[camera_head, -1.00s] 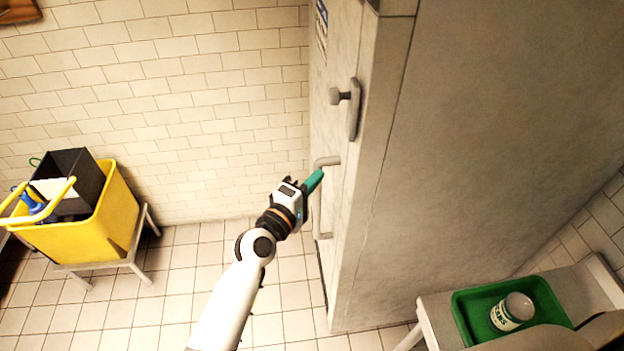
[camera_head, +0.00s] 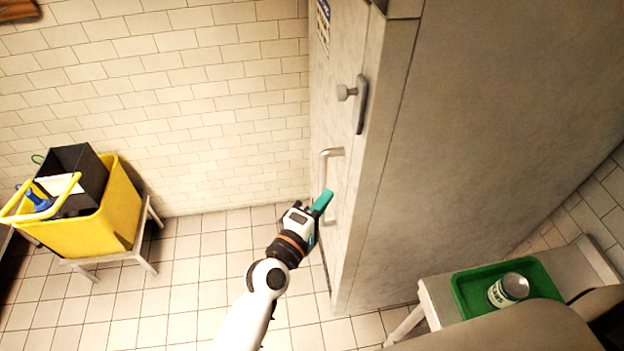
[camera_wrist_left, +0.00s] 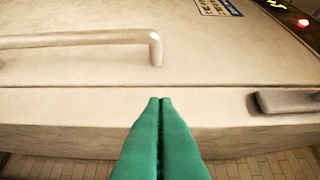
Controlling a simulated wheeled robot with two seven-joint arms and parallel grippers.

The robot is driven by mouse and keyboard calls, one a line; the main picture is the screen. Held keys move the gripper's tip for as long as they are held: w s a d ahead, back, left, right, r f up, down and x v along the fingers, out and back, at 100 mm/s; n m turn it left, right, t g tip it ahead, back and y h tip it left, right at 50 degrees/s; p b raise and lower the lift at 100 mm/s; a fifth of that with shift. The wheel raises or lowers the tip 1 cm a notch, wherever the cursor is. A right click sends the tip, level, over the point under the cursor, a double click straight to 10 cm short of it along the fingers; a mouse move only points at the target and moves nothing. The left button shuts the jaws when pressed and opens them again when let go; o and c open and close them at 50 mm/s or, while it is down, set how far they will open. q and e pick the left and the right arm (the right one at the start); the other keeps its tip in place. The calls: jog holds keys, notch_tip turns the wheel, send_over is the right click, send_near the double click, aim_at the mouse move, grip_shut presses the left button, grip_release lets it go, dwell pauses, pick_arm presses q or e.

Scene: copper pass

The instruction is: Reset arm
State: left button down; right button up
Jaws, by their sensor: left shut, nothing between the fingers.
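My left gripper (camera_head: 325,196) has green fingers and is at the front of a tall grey cabinet (camera_head: 480,130). The fingers are pressed together and empty, which also shows in the left wrist view (camera_wrist_left: 160,105). They are beside the bar handle (camera_head: 330,154) on the cabinet door; in the left wrist view the handle (camera_wrist_left: 80,39) lies ahead and to the left, apart from the fingertips. A latch (camera_head: 360,103) with a knob sits higher on the cabinet. The door looks closed. My right gripper is not in view.
A yellow bin (camera_head: 110,225) holding a black box stands on a low stand at the left. A green tray (camera_head: 540,275) with a can (camera_head: 508,290) rests on a bench at the lower right. Tiled floor (camera_head: 190,290) is open between bin and cabinet.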

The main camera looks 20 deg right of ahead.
pick_arm(q)
jog(key=s+a+f+m+g+y+b, duration=0.1)
jog(key=s+a+f+y+b, duration=0.3)
jog(key=f, duration=0.8)
jog(key=s+a+f+m+g+y+p, duration=0.15)
jog(key=a+f, duration=0.45)
jog(key=f, duration=0.6)
jog(key=s+a+f+m+g+y+b, duration=0.25)
jog(key=a+f, duration=0.35)
jog(key=f, duration=0.7)
jog(key=s+a+f+m+g+y+b, duration=0.3)
jog(key=s+a+f, duration=1)
jog(key=s+f, duration=0.25)
jog(key=s+a+f+m+g+y, duration=0.1)
jog(key=s+a+f, duration=0.2)
jog(key=s+a, duration=0.2)
jog(key=s+a+f+m+g+y+b, duration=0.1)
jog(key=s+a+f, duration=0.3)
jog(key=s, duration=0.5)
jog(key=shift+s+a+f+m+g+y, duration=0.15)
jog(key=shift+s+a+m+g+y, duration=0.15)
jog(key=shift+a+g, duration=0.15)
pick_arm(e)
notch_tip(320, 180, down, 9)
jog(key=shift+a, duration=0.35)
pick_arm(q)
jog(key=shift+w, duration=0.1)
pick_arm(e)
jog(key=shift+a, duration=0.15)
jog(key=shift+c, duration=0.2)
